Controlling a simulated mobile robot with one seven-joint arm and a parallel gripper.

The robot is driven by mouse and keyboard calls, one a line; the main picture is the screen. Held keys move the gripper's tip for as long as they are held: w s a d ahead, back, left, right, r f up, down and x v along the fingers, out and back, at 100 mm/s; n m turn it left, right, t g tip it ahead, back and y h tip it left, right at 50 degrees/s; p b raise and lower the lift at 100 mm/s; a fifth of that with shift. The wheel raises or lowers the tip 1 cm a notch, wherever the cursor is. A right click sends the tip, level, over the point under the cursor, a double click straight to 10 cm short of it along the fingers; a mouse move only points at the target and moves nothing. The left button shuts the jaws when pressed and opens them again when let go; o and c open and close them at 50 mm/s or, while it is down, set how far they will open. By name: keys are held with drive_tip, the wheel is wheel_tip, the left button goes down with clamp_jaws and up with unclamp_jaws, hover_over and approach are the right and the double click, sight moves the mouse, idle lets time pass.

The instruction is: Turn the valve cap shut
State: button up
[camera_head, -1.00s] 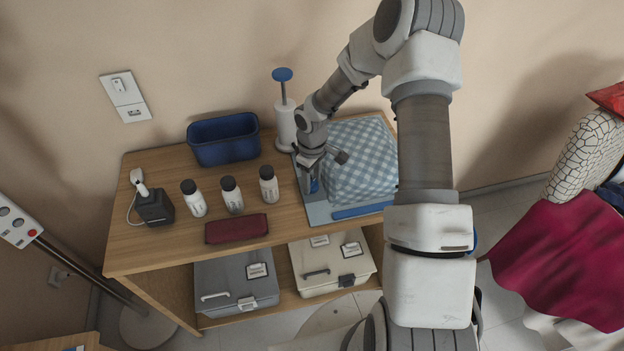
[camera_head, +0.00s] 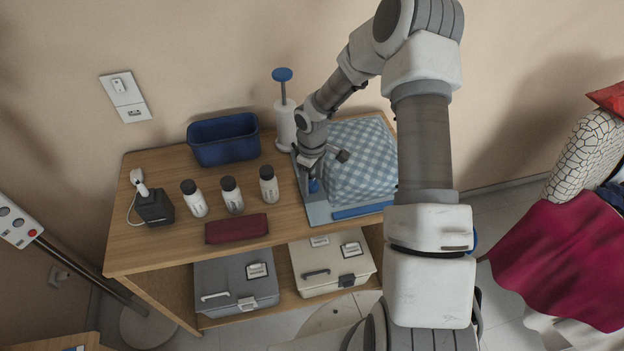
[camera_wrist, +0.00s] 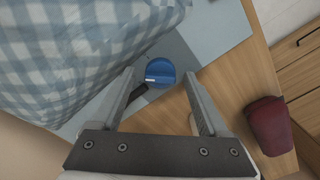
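The blue round valve cap (camera_wrist: 159,73) has a white mark on its left side and sits beside the blue checked bundle (camera_wrist: 75,50) in the wrist view. In the head view the cap (camera_head: 314,186) shows as a small bit of blue under my gripper. My gripper (camera_wrist: 160,92) is open, with its two fingers apart. The cap lies between and just beyond the fingertips in the wrist view; I cannot tell whether they touch it. A dark part shows below left of the cap. The checked bundle (camera_head: 362,165) rests on a grey-blue board (camera_head: 320,214).
Storage boxes (camera_head: 236,285) sit below.

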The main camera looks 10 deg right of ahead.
sight(312, 182)
wheel_tip(312, 182, up, 18)
drive_tip(key=shift+f+p, duration=0.25)
drive_tip(key=shift+p, duration=0.2)
